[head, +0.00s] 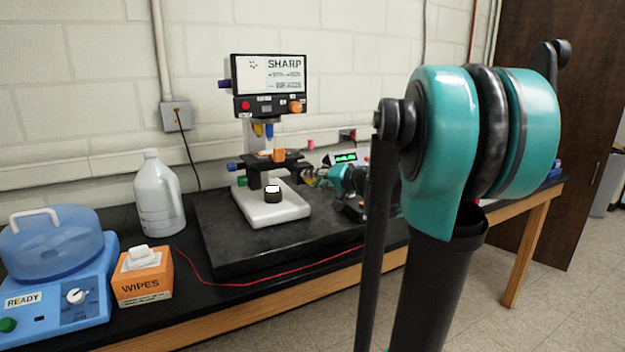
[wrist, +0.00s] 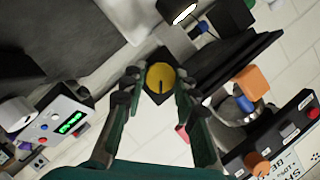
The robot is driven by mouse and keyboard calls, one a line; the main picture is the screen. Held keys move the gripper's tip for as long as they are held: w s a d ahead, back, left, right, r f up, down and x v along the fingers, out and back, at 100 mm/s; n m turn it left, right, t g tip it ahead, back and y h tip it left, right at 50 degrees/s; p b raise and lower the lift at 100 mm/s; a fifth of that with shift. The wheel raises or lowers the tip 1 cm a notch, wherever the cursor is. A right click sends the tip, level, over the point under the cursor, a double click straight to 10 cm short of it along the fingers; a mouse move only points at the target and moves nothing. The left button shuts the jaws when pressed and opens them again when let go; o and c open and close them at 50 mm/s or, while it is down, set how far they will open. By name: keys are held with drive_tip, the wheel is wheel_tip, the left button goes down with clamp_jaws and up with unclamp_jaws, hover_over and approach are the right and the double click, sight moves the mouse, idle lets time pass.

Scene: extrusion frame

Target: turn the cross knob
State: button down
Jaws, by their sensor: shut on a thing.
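The cross knob (wrist: 160,77) shows in the wrist view as a round yellow face with a dark line on it, at the side of a black stage (wrist: 214,72). My gripper (wrist: 157,84) has a dark fingertip on either side of the knob and is shut on it. In the head view my gripper (head: 313,178) is small, at the right side of the microscope stage (head: 267,162). The knob is too small there to make out clearly, and its back is hidden in the wrist view.
The microscope's screen (head: 271,75) stands above the stage, and an orange block (head: 279,154) is close to my gripper. A box with a green display (head: 345,157) is behind my arm. A wipes box (head: 143,277), a jug (head: 158,195) and a blue device (head: 55,285) stand left.

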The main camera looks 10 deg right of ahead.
drive_tip(key=shift+d+m+y, duration=0.1)
drive_tip(key=shift+m+y, duration=0.3)
drive_tip(key=shift+m, duration=0.3)
drive_tip(key=c, duration=1.2)
unclamp_jaws()
drive_tip(key=v, duration=1.2)
drive_tip(key=shift+f, duration=0.15)
